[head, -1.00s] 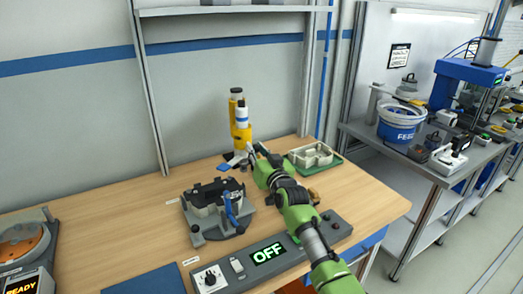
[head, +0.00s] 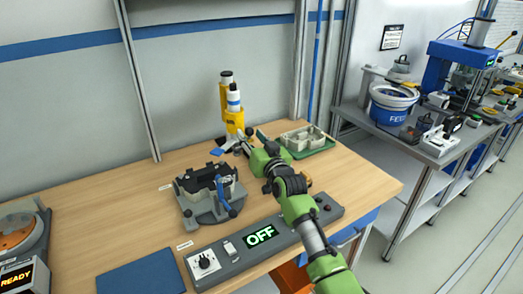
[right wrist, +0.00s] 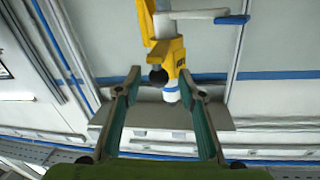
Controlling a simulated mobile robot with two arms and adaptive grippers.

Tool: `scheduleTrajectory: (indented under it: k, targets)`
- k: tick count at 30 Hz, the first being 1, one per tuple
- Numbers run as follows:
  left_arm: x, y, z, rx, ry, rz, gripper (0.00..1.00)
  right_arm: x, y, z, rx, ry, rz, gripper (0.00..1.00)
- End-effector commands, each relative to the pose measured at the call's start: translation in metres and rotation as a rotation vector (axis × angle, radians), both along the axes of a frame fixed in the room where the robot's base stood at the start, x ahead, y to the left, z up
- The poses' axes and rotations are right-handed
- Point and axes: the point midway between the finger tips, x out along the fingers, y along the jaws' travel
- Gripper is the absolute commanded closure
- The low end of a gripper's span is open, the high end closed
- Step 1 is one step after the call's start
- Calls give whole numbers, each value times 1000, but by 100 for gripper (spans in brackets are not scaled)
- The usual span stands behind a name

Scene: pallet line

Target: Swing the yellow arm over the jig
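The yellow arm (head: 234,122) stands upright at the back of the wooden table in the head view, with a white and blue tool on it. It also shows in the right wrist view (right wrist: 164,52), with a black knob (right wrist: 158,76) on it. My right gripper (head: 244,138) is close in front of the yellow arm. In the right wrist view its two fingers (right wrist: 160,80) are apart, with the knob showing between their tips; I cannot tell if they touch it. The grey jig (head: 208,205) with a black part and blue clamp sits to the left. My left gripper is out of view.
A control box (head: 235,262) with a green OFF display lies at the table's front. A green tray (head: 322,147) holding a pale part is at the back right. A blue mat (head: 140,279) lies front left.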

Motion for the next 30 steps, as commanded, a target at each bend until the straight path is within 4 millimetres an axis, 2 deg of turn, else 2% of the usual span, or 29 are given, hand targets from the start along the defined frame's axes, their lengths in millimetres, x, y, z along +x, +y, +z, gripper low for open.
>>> scheduleTrajectory:
  k: [12,18,23,30]
  targets:
    - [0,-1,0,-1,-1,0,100,-57,-22,-1,-1,1,-2,63]
    - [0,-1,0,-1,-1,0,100,-79,-31,-1,-2,0,-2,63]
    - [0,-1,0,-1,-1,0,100,-87,-33,-1,-1,1,-2,63]
    - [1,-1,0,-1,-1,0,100,-89,-34,0,-1,1,-1,63]
